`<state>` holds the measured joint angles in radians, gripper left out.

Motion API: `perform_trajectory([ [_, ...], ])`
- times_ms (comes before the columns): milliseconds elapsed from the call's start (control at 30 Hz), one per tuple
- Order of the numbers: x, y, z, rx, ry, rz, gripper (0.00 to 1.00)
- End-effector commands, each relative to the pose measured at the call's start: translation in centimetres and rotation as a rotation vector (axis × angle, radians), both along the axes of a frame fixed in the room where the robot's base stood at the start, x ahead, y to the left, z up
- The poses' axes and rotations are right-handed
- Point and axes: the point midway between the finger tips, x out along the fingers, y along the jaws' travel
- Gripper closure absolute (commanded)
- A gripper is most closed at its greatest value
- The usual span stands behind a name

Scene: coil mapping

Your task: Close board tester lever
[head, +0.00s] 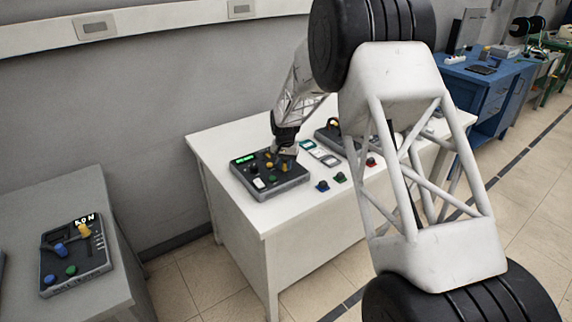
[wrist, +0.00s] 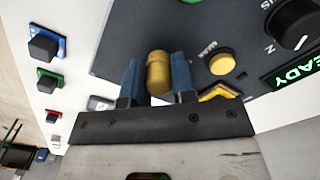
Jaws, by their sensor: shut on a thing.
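The board tester (head: 268,174) is a dark grey box with a lit green display, on the white table. In the wrist view its dark panel (wrist: 130,40) fills the top, with a green display reading "EADY" (wrist: 293,68), a black knob (wrist: 295,22) and a yellow button (wrist: 222,63). My gripper (head: 284,153) is over the right part of the tester. In the wrist view my gripper (wrist: 158,78) is shut on a yellow lever handle (wrist: 159,72), one blue finger pad on each side. The lever's lower end is hidden.
Blue, green and red knobs (head: 340,177) stand on the white table (head: 225,150) right of the tester. Another dark device (head: 330,135) sits behind them. A similar device (head: 75,255) with blue and yellow parts lies on the grey table at left.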

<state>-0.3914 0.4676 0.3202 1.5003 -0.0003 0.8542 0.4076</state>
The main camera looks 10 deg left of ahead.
Motion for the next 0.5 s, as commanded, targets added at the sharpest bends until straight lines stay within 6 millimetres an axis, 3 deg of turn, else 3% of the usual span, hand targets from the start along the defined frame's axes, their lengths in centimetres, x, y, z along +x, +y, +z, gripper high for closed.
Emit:
perform_trajectory([
  [267,0.15,-0.01,0.19,0.001,-0.004,-0.001,1.00],
  [300,0.14,0.00,0.19,0.002,-0.004,-0.001,0.69],
  [400,0.11,0.01,0.15,0.001,-0.003,0.000,0.54],
  [500,0.08,0.01,0.11,0.001,-0.002,0.000,0.51],
])
